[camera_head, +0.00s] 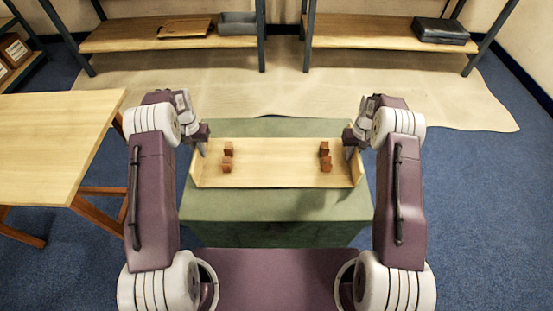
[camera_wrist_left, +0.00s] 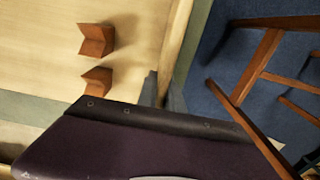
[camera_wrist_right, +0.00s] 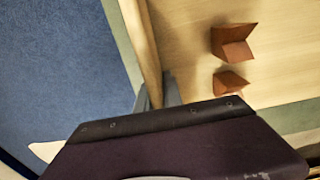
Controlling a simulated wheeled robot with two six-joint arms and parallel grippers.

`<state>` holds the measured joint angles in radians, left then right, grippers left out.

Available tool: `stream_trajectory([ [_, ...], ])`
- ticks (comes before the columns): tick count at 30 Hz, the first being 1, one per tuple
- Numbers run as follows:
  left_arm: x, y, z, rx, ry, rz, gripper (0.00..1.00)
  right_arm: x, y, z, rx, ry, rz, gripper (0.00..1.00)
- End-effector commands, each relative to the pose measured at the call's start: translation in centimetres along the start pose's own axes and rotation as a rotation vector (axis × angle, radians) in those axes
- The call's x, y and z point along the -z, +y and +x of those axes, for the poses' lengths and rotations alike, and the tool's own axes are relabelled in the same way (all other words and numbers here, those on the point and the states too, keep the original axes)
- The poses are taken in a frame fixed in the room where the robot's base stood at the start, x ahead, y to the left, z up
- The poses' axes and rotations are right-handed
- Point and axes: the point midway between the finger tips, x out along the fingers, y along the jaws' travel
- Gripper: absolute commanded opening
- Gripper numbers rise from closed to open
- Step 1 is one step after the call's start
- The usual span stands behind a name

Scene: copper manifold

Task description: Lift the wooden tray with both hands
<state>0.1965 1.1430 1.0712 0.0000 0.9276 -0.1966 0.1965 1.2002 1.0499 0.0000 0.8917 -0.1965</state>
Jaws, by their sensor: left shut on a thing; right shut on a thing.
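The wooden tray (camera_head: 277,163) is a long light-wood board with raised end walls, over a green-covered table. Several small reddish-brown blocks sit on it, two near its left end (camera_head: 227,157) and two near its right end (camera_head: 325,157). My left gripper (camera_head: 203,147) is shut on the tray's left end wall, which shows between its fingers in the left wrist view (camera_wrist_left: 176,50). My right gripper (camera_head: 350,151) is shut on the right end wall, also in the right wrist view (camera_wrist_right: 148,60). I cannot tell whether the tray touches the table. It looks roughly level.
The green-covered table (camera_head: 277,208) has bare cloth in front of the tray. A light wooden table (camera_head: 55,135) stands at the left. Shelves at the back hold a wooden board (camera_head: 185,27), a grey bin (camera_head: 238,23) and a dark case (camera_head: 440,30).

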Motion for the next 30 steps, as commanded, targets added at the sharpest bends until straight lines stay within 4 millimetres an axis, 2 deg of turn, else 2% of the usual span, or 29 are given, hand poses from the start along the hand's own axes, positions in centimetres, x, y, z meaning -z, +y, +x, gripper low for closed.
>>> stream_trajectory([
  [10,0.0,0.0,-0.1,0.0,0.001,0.0,0.0,0.0,0.0,0.0,0.0,0.001,0.0,0.0],
  [16,0.1,0.0,-0.8,0.001,0.003,0.0,0.0,0.1,0.0,-0.7,-0.001,0.002,0.0,0.0],
  [20,0.1,0.0,-2.1,0.001,0.003,0.0,0.0,0.1,0.0,-2.1,-0.001,0.002,0.0,0.0],
  [30,0.1,0.0,-6.9,0.0,0.002,0.0,0.0,0.1,0.0,-6.9,0.0,0.002,0.0,0.0],
])
